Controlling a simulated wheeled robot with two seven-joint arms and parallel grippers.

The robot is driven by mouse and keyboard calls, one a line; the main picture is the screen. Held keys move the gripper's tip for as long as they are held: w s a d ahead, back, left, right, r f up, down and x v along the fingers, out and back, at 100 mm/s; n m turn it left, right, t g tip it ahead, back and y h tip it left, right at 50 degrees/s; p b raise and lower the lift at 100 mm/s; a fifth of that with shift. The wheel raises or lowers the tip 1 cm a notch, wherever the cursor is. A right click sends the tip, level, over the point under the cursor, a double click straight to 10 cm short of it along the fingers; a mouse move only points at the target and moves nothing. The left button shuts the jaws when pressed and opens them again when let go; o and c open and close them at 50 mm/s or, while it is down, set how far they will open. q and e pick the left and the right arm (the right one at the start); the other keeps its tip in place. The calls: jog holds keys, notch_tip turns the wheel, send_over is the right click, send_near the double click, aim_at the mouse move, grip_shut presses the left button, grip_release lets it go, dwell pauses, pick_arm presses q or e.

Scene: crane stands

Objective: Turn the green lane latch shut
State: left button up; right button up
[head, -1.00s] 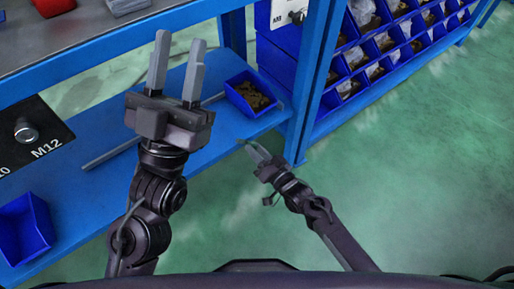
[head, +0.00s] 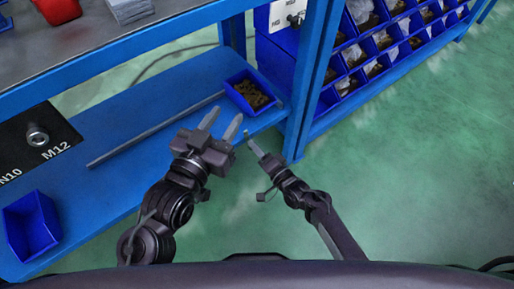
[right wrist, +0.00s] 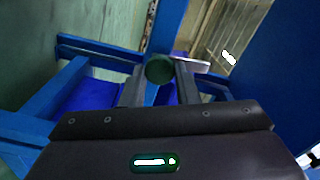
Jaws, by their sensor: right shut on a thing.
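The green lane latch (right wrist: 159,69) shows in the right wrist view as a dark green round knob between the two grey fingers. My right gripper (right wrist: 158,80) is shut on it. In the head view my right gripper (head: 248,138) is at the front edge of the blue shelf, near the blue post; the latch is too small there to make out clearly. My left gripper (head: 225,114) is open and empty, just left of the right gripper and over the shelf's front part, its fingers pointing up and right.
A blue bin with brown parts (head: 240,103) stands on the blue shelf (head: 110,185) by a long grey rod (head: 150,132). An empty blue bin (head: 32,228) is at lower left. Racked blue bins (head: 385,43) stand behind the post. Green floor at right is clear.

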pick_arm(q)
jog(key=shift+f, duration=0.1)
pick_arm(e)
jog(key=o, duration=1)
pick_arm(q)
jog(key=s+f+g+y+p, duration=0.1)
jog(key=s+f+g, duration=0.3)
jog(key=f, duration=0.3)
jog(key=s+a+f+g+y+p, duration=0.1)
jog(key=s+f+g, duration=0.3)
jog(key=f, duration=0.4)
jog(key=shift+s+a+f+g+y, duration=0.25)
jog(key=shift+a+g+y, duration=0.05)
jog(key=shift+y, duration=0.3)
pick_arm(e)
jog(key=shift+v, duration=3.9)
